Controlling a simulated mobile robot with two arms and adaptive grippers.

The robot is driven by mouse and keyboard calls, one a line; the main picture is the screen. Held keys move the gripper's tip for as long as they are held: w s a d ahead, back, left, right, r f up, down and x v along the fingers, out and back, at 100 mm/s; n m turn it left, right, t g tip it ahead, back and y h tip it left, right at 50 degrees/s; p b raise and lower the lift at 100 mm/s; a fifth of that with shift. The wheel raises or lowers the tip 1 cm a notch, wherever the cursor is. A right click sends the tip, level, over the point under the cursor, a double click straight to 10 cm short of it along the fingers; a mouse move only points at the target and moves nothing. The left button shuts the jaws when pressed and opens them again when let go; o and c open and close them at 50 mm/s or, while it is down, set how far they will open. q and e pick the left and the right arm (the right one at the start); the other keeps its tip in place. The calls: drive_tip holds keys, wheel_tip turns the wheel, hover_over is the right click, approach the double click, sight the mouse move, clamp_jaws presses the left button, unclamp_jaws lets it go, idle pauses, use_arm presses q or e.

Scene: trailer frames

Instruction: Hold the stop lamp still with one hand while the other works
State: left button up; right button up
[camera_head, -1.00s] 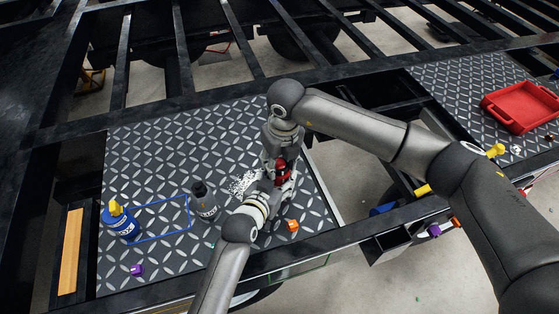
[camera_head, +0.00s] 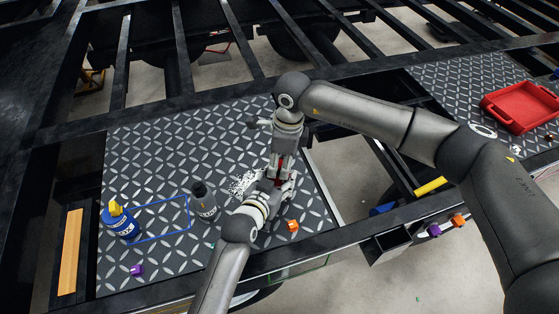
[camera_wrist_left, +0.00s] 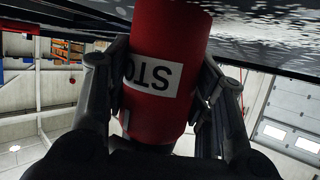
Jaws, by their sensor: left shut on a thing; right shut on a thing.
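The stop lamp, a red cylinder with a white label in black letters, fills the middle of the left wrist view (camera_wrist_left: 168,35). In that view my left gripper (camera_wrist_left: 162,75) has a finger on each side of it and is shut on it. In the head view the lamp (camera_head: 267,184) shows only as a small red patch among the grippers. My left gripper (camera_head: 275,190) comes in low from the left. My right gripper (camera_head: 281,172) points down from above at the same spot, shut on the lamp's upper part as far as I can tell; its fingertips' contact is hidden.
On the chequered plate (camera_head: 160,160) stand a blue bottle with a yellow cap (camera_head: 121,224) and a dark bottle (camera_head: 204,203). A purple piece (camera_head: 136,270) and an orange piece (camera_head: 293,225) lie near the front. A red tray (camera_head: 520,108) is at right.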

drive_tip(key=shift+n, duration=1.1)
drive_tip(key=o, duration=1.1)
drive_tip(key=shift+s, duration=0.1)
drive_tip(key=shift+c, duration=0.2)
wheel_tip(320, 180, up, 12)
drive_tip(key=d, duration=0.1)
drive_tip(key=shift+d, duration=0.15)
use_arm(q)
drive_tip(key=o, duration=1.2)
